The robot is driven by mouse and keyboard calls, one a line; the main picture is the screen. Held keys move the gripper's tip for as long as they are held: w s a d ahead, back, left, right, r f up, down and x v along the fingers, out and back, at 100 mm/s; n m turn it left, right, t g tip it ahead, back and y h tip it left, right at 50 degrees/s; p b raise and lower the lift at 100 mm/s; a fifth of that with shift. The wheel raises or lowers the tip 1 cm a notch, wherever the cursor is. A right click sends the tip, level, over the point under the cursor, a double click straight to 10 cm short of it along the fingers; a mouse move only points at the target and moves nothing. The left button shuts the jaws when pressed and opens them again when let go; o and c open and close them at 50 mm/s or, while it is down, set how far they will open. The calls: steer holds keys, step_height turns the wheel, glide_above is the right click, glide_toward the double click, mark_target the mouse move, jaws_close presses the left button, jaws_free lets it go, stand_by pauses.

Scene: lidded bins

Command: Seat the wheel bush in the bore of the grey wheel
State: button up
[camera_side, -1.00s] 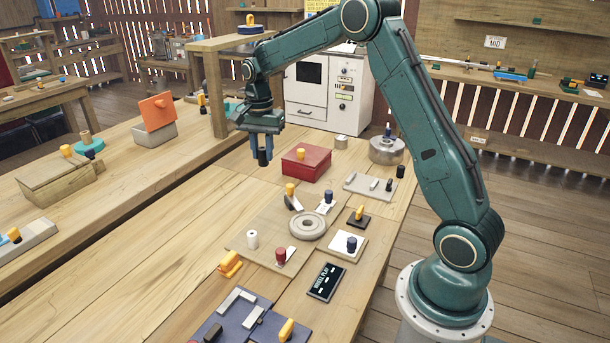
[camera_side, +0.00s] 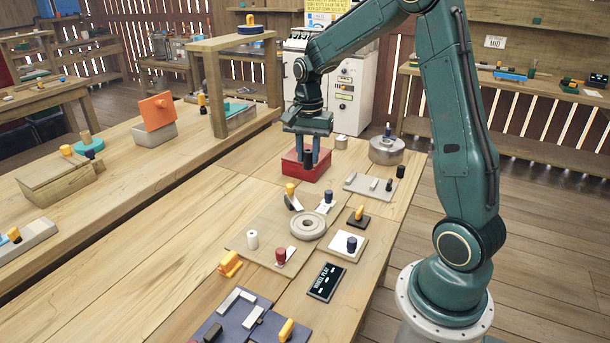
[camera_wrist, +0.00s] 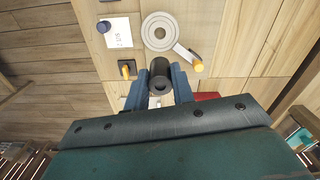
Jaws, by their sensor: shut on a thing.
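The grey wheel (camera_side: 307,226) lies flat on a tan board (camera_side: 260,228) in the middle of the bench. Its round bore is open and shows empty. It also shows at the top of the wrist view (camera_wrist: 160,22). The wheel bush (camera_wrist: 160,76) is a black hollow cylinder, held between my blue fingers. In the side view, my gripper (camera_side: 309,156) is shut on the bush (camera_side: 308,162) and points down, with the bush upright. They appear in front of the red box, beyond the wheel and clear of it.
The red box (camera_side: 290,172) is partly hidden by my gripper. A yellow-knobbed piece (camera_side: 291,191) and a blue-knobbed piece (camera_side: 328,198) stand close to the wheel. A white cylinder (camera_side: 252,238) and a red-knobbed piece (camera_side: 281,257) are on the board. Bare bench lies left.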

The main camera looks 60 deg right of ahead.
mark_target(310, 219)
step_height(310, 219, down, 20)
steer(key=shift+r, duration=0.1)
stand_by(1.0)
steer(key=shift+f, duration=0.45)
steer(key=shift+s+f, duration=0.1)
steer(key=shift+f, duration=0.1)
steer(key=o, duration=0.9)
steer(key=shift+o, duration=0.4)
steer(key=shift+s, duration=0.2)
steer(key=shift+r, duration=0.1)
step_height(310, 219, up, 13)
steer(key=shift+w, duration=0.3)
